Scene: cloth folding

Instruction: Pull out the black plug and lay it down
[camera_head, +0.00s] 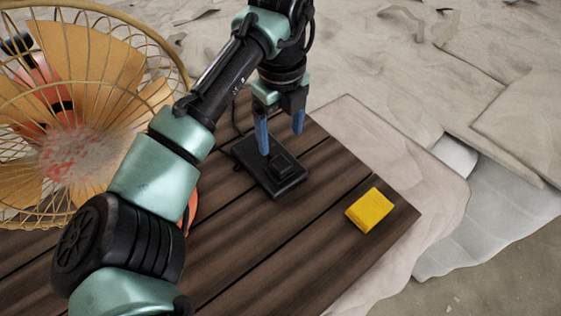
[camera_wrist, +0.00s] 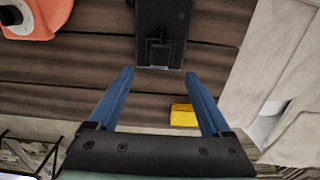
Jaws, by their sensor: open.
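The black plug (camera_head: 282,166) sits on a flat black power strip (camera_head: 254,153) on the dark wooden table. In the wrist view the plug (camera_wrist: 158,52) shows as a small dark block near the end of the strip (camera_wrist: 172,14). My gripper (camera_head: 281,142) is open and empty, with blue fingers pointing down by the strip in the head view. In the wrist view my gripper (camera_wrist: 158,75) has its fingertips apart, just short of the strip's end. I cannot tell how high the fingertips are above the plug.
A yellow block (camera_head: 370,210) lies on the table (camera_head: 330,230) near its right corner. A fan with a gold wire cage (camera_head: 85,100) and orange base stands at the left. Pale rock slabs surround the table. The front right of the table is mostly clear.

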